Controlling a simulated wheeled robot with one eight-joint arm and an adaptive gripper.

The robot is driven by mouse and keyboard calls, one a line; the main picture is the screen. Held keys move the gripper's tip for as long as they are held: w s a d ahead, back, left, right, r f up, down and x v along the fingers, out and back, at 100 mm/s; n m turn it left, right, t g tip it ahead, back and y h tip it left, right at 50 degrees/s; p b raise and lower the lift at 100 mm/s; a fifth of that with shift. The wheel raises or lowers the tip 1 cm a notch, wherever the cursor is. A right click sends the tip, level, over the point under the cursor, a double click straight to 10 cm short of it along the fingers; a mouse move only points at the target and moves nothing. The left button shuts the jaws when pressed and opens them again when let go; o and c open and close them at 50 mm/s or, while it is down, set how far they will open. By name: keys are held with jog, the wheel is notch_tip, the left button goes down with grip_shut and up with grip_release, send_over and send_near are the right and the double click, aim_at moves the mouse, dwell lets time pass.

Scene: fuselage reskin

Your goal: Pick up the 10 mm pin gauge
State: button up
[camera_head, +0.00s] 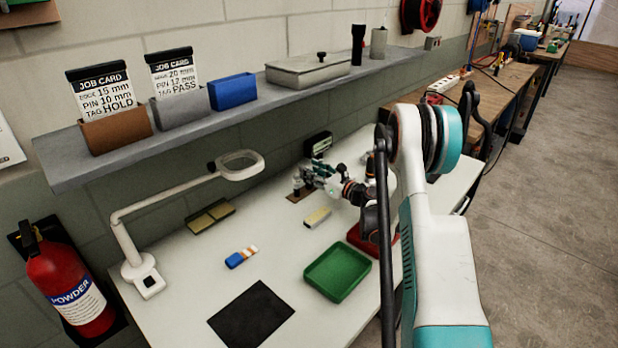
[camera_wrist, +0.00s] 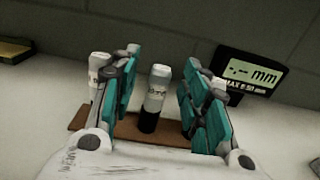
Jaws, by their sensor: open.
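A pin gauge (camera_wrist: 155,98) with a pale labelled top and a black lower part stands upright on a brown board in the wrist view. Its label is too blurred to read. A second pale-topped pin (camera_wrist: 97,70) stands to the left, partly hidden by the left finger. My gripper (camera_wrist: 163,60) is open, with one finger on each side of the middle pin and a visible gap to both. In the head view my gripper (camera_head: 314,172) is at the back of the table beside a pin (camera_head: 297,184). I cannot tell which pin is 10 mm.
The brown board (camera_wrist: 85,118) lies under the pins. A display reading "-.-- mm" (camera_wrist: 252,73) stands behind right; it also shows in the head view (camera_head: 318,143). A green tray (camera_head: 338,272), red tray (camera_head: 362,240), black mat (camera_head: 250,314) and magnifier lamp (camera_head: 125,240) occupy the table.

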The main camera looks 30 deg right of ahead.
jog(key=shift+x, duration=0.85)
grip_shut()
